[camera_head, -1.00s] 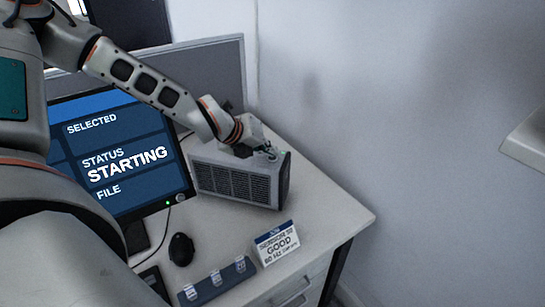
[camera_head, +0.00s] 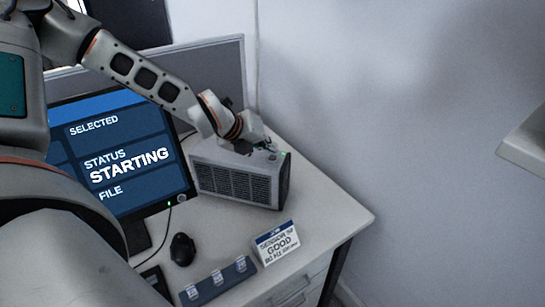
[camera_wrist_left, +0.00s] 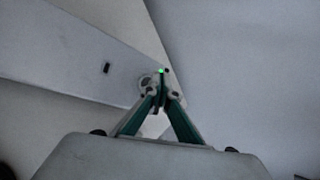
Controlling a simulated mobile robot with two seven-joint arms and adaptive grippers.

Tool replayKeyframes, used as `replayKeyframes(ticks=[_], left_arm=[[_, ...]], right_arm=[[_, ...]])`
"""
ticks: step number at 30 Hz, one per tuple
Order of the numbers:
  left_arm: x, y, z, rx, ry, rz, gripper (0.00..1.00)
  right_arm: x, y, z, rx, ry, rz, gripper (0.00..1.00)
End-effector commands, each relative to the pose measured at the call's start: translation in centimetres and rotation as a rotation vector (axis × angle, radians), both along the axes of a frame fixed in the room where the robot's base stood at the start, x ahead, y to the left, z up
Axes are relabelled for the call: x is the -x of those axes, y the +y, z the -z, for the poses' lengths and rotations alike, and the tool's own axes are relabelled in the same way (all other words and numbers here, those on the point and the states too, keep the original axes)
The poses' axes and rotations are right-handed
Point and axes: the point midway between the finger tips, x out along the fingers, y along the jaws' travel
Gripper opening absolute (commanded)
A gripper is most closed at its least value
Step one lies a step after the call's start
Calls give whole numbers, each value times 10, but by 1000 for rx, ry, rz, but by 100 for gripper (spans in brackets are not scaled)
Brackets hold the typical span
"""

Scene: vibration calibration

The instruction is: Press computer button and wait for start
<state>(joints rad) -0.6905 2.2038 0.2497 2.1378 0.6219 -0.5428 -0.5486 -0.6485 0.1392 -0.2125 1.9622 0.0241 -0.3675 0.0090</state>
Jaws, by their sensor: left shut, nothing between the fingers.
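The computer (camera_head: 235,182) is a grey box with a dark grille on the desk, and a green light (camera_head: 283,154) glows on its top near the right end. Its pale surface also shows in the left wrist view (camera_wrist_left: 60,60), with a green light (camera_wrist_left: 161,71) just past the fingertips. My left gripper (camera_head: 268,147) is shut and empty at the top of the computer; its fingertips also show in the left wrist view (camera_wrist_left: 160,92). I cannot tell whether they touch it. The button is not clearly distinguishable. The monitor (camera_head: 130,195) reads STATUS STARTING. My right gripper is out of view.
A grey partition (camera_head: 215,70) and the wall stand behind. A pale ledge (camera_head: 525,140) juts in at right.

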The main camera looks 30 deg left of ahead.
Motion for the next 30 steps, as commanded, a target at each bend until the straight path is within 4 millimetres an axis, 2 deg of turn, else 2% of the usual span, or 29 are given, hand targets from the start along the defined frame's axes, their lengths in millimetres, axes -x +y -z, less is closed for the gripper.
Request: replayKeyframes(ticks=[5,19,30], left_arm=[[0,0,-7,-1,-2,0,0],[0,0,-49,-1,-2,0,0],[0,0,-50,1,0,-1,0]], right_arm=[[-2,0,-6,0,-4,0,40],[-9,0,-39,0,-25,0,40],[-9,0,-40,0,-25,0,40]])
